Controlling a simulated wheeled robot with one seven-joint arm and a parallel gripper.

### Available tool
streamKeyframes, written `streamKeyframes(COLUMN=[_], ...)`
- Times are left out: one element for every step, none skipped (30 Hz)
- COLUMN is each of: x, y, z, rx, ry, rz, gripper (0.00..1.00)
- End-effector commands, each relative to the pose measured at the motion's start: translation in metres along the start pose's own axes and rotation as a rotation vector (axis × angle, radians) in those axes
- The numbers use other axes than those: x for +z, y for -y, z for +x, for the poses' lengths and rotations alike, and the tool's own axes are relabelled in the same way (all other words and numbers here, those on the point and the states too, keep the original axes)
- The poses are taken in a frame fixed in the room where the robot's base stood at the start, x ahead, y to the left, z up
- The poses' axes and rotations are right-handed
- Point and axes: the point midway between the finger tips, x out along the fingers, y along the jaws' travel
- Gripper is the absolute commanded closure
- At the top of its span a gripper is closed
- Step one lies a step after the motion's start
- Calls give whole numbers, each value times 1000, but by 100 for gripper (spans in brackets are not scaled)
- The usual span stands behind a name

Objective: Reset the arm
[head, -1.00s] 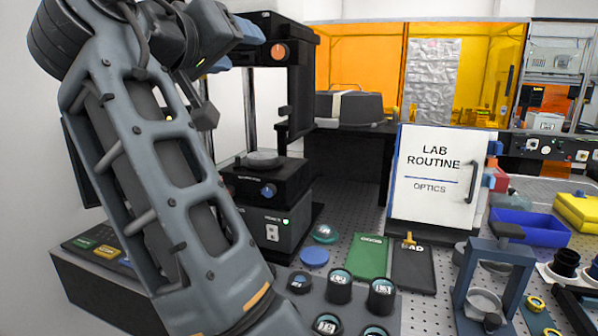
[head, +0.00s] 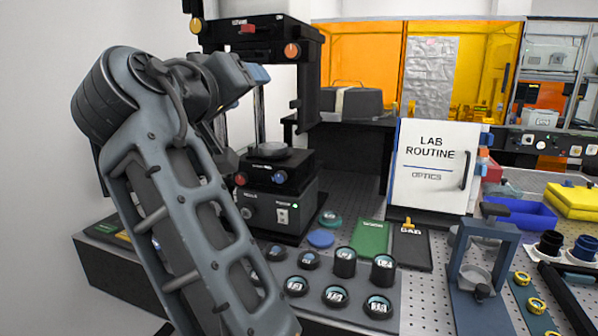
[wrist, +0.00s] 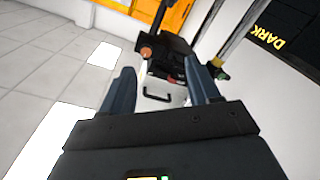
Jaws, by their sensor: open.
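My arm (head: 185,215) rises from the bottom of the head view and bends at an elbow in the upper left. My gripper (head: 258,75) is small and partly hidden there, in front of the black interferometer stand. In the wrist view my gripper (wrist: 163,75) has its two blue-grey fingers spread apart with nothing between them. The black interferometer (head: 275,170) has a disc on its stage, and the arm covers part of its left side. Its black frame also shows in the wrist view beyond the fingers (wrist: 168,50).
Several round optics in holders stand on a grey tray (head: 392,300) at the bottom. Green (head: 370,238) and black (head: 412,247) pads lie behind it. A white LAB ROUTINE board (head: 434,165) stands upright. A blue stand (head: 480,280) and blue bin (head: 520,213) are at the right.

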Motion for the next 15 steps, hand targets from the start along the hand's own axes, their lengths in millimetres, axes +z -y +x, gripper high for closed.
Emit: streamKeyframes(x=[13, 19, 28, 36, 44, 56, 66, 76, 92, 106, 120, 142, 157, 173, 194], y=[6, 9, 14, 17, 21, 26, 30, 34, 40, 44, 49, 55, 60, 64, 68], z=[2, 3, 5, 6, 7, 9, 10, 11, 12, 12, 12, 12, 11, 10, 7], rx=[-12, -20, -31, -39, -48, -62, -72, -83, -101, -115, -130, -152, -168, -186, -207], ry=[1, -1, -2, -4, -5, -5, -7, -7, -8, -8, -8, -8, -9, -8, -9], rz=[-9, -11, -17, -21, -25, -30, -33, -38, -44, -47, -51, -55, -57, -59, -59], gripper=[39, 39, 39, 39, 39, 39, 39, 39, 39, 39, 39, 39, 39, 39, 39])
